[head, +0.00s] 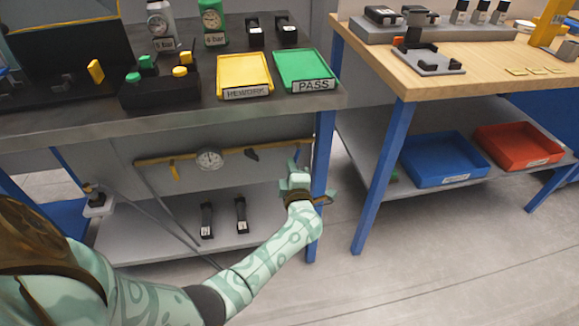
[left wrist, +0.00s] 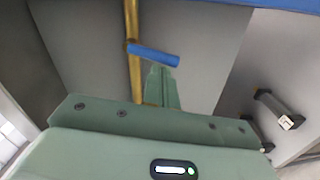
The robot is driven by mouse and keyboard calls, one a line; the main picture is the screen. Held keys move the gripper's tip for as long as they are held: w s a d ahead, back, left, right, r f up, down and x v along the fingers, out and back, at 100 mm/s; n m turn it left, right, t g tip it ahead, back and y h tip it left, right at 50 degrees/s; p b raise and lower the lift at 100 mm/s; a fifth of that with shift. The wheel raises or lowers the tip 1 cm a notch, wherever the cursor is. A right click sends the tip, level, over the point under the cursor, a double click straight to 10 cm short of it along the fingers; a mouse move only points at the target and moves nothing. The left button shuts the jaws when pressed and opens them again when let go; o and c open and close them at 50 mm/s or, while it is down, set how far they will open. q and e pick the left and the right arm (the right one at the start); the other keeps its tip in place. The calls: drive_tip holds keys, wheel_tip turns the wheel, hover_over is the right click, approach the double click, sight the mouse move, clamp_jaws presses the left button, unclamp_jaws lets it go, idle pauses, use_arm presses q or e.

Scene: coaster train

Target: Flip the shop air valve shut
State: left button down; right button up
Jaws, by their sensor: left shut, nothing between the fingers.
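A brass air pipe (head: 180,158) runs along the panel under the left bench and carries a round gauge (head: 209,158), a yellow handle (head: 174,172) and a dark handle (head: 251,154). My left gripper (head: 293,166) is at the pipe's right end, by the blue bench leg. In the left wrist view, a blue valve handle (left wrist: 153,55) sticks out crosswise from the brass pipe (left wrist: 132,30). My left gripper's fingers (left wrist: 157,72) are shut and empty, with their tips close to the handle; I cannot tell whether they touch. My right gripper is not in view.
Blue bench legs (head: 322,190) stand close to my left arm. Yellow (head: 222,62) and green (head: 325,62) trays lie above on the bench.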

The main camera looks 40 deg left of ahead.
use_arm(q)
drive_tip(key=shift+w+d+f+n, duration=0.25)
drive_tip(key=shift+w+d+n, duration=0.05)
drive_tip(key=shift+n, duration=0.3)
idle(0.4)
